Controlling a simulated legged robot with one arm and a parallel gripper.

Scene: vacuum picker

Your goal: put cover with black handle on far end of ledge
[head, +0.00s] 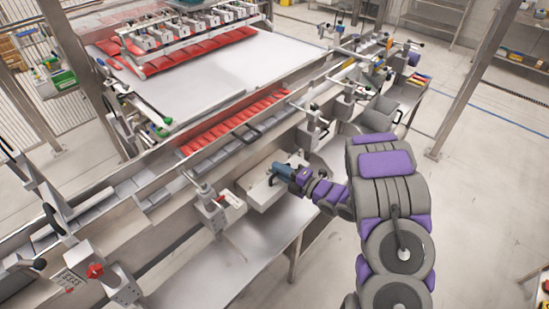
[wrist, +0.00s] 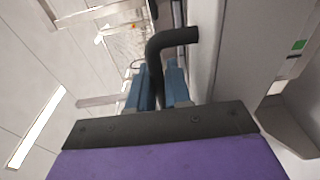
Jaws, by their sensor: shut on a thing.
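The cover (head: 260,193), a pale flat box shape, is at the middle of the machine's near side in the head view. My gripper (head: 277,170) is at its upper side. In the wrist view the black bent handle (wrist: 156,62) passes between the blue fingers of my gripper (wrist: 160,88), which are shut on it. The cover's pale face (wrist: 204,55) is beside the handle on the right. A metal ledge (head: 235,258) runs along the machine's near side, below the cover. I cannot tell whether the cover touches the ledge.
Clamp units with levers (head: 215,210) stand left of the cover, and another (head: 312,130) stands beyond it. Red pads (head: 235,120) line a channel behind. A metal bin (head: 405,95) is at the far right end. Open floor (head: 480,200) lies to the right.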

